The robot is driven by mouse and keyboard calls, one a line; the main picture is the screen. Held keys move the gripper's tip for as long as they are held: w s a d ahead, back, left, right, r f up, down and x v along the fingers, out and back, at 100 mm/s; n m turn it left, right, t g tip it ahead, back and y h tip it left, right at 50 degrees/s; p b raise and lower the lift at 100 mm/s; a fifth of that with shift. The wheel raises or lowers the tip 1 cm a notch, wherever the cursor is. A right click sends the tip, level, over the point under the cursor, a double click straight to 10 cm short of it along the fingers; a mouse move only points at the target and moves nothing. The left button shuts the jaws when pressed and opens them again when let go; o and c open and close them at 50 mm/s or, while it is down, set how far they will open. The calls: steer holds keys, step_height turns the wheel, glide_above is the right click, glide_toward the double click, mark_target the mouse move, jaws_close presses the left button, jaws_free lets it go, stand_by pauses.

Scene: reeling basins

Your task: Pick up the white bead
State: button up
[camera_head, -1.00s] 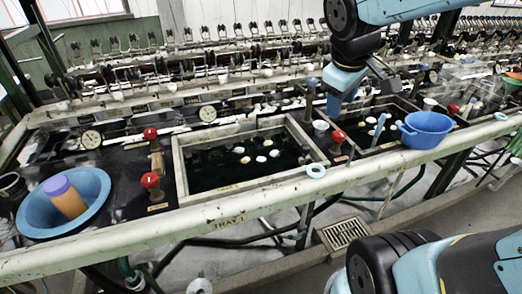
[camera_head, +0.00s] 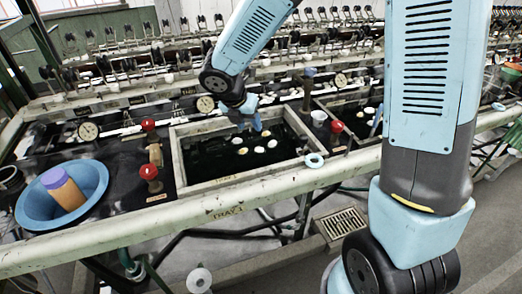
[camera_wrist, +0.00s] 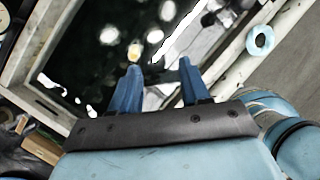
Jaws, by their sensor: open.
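Several small pale oval pieces float in the dark water of the basin (camera_head: 176,150) marked TRAY 1; one white one (camera_head: 272,144) lies to the right of the group. I cannot tell which of them is the white bead. My gripper (camera_head: 250,122) is over the back of this basin, pointing down. In the wrist view my gripper (camera_wrist: 160,68) is open, with nothing seen between its two blue fingers. A yellowish piece (camera_wrist: 134,52) shows just beyond the left fingertip, and a white piece (camera_wrist: 155,36) lies beyond the gap. White glare on the water makes other pieces hard to tell.
A light blue ring (camera_head: 314,160) lies on the front rail (camera_head: 240,203). Red-knobbed valves (camera_head: 149,172) stand left and right of the basin. A blue bowl (camera_head: 92,176) holding an orange jar (camera_head: 66,192) with a purple lid is at far left. Reeling spindles line the back.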

steer(key=a+f+n, duration=0.1)
glide_above(259, 148)
steer(key=s+a, duration=0.2)
step_height(259, 148, down, 8)
steer(key=shift+x, duration=2.5)
steer(key=c, duration=0.4)
